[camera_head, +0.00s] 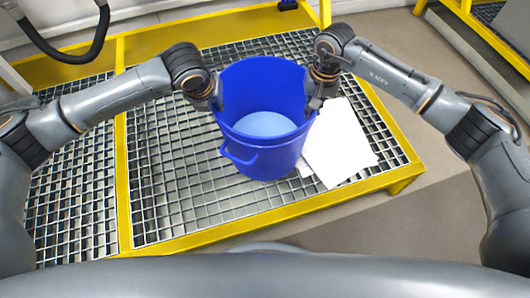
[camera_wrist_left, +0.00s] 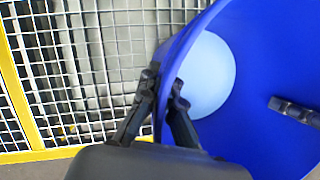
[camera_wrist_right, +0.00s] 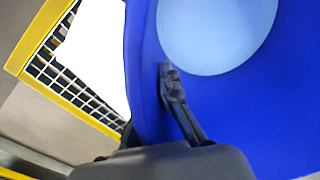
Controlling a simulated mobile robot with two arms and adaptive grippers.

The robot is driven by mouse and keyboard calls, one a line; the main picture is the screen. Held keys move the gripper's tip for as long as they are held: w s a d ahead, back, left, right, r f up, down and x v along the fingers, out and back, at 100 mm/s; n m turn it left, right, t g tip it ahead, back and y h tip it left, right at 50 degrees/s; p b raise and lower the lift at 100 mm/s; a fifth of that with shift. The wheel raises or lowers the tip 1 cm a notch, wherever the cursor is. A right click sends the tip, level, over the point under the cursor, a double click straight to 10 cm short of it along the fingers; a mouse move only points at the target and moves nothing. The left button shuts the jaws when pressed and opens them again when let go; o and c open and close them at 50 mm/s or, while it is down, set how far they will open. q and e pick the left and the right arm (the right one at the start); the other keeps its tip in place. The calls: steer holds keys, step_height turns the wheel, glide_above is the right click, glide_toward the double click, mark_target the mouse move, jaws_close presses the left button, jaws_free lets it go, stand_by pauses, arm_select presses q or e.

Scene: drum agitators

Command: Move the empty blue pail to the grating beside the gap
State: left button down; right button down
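The blue pail (camera_head: 262,155) is upright over the right part of the metal grating (camera_head: 165,190). A pale blue round surface shows inside it; I cannot tell whether it is the bare bottom. My left gripper (camera_wrist_left: 164,92) has one finger inside and one outside the pail's left wall (camera_wrist_left: 170,60), closed on the rim. My right gripper (camera_wrist_right: 170,82) is at the opposite rim, one finger against the inner wall; its outer finger is hidden behind the wall. I cannot tell whether the pail's base touches the grating. No clear open gap shows.
White sheets (camera_head: 338,142) lie on the grating just right of the pail. A yellow beam (camera_head: 122,170) divides the grating from another section (camera_head: 75,185) at left. Yellow edging (camera_head: 290,205) bounds the front, with floor (camera_head: 400,225) beyond. The grating left of the pail is clear.

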arm_select(q)
steer(key=shift+w+f+b, duration=0.15)
steer(key=shift+f+b, duration=0.2)
steer(key=shift+f, duration=0.05)
arm_select(e)
steer(key=shift+w+f, duration=0.1)
steer(key=shift+f, duration=0.3)
arm_select(q)
steer(key=c, duration=2)
jaws_free()
steer(key=shift+f, duration=0.3)
arm_select(e)
steer(key=c, duration=2)
jaws_free()
steer(key=shift+f, duration=0.25)
arm_select(q)
steer(key=o, duration=0.5)
steer(key=shift+r, duration=0.2)
arm_select(e)
steer(key=o, duration=0.5)
steer(key=shift+r, duration=0.15)
steer(key=shift+r, duration=0.2)
arm_select(q)
steer(key=v, duration=1.2)
arm_select(e)
steer(key=r, duration=1.1)
steer(key=shift+d+r, duration=0.35)
steer(key=shift+d, duration=0.05)
steer(key=shift+s+f, duration=0.1)
steer(key=shift+s, duration=0.1)
